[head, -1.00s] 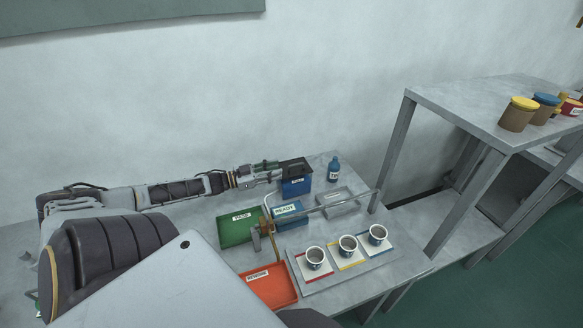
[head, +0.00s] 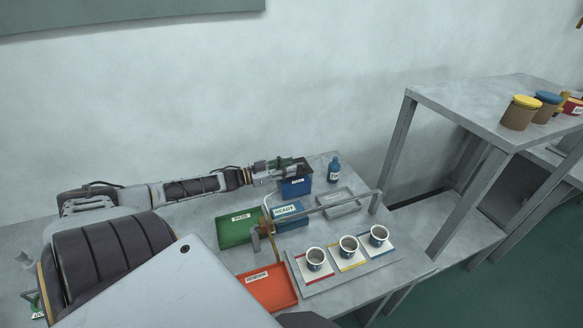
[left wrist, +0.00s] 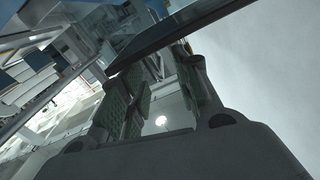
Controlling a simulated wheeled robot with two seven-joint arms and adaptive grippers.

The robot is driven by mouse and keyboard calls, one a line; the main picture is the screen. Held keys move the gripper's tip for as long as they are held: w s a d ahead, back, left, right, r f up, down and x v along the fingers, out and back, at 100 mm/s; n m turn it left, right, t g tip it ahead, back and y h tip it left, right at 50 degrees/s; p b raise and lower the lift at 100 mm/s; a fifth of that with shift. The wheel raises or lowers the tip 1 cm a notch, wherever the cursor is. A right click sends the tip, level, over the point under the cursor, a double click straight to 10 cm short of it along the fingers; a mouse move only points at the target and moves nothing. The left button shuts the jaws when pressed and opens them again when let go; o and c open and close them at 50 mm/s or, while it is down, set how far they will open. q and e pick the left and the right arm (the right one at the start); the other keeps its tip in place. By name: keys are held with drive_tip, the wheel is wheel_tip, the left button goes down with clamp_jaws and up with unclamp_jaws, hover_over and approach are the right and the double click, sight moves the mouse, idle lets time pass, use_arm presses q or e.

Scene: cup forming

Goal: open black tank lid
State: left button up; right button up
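The tank is a blue box (head: 297,187) with a white label and a dark lid (head: 304,163), at the back of the bench in the head view. My left gripper (head: 288,169) is at the tank's top and covers part of the lid. In the left wrist view a dark flat panel, seemingly the lid (left wrist: 185,33), crosses in front of the fingertips. The two fingers of the left gripper (left wrist: 160,85) stand apart with a gap between them. Contact with the lid cannot be told. My right gripper is not in view.
Green PASS (head: 236,230), blue READY (head: 290,222) and orange REWORK (head: 268,290) trays lie in front. A blue bottle (head: 334,171) stands right of the tank. A metal bar (head: 330,201) spans the bench near a grey tray (head: 339,206). Three cups stand on a board (head: 345,277).

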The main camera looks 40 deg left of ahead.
use_arm(q)
drive_tip(key=shift+x, duration=0.9)
drive_tip(key=shift+c, duration=0.4)
clamp_jaws()
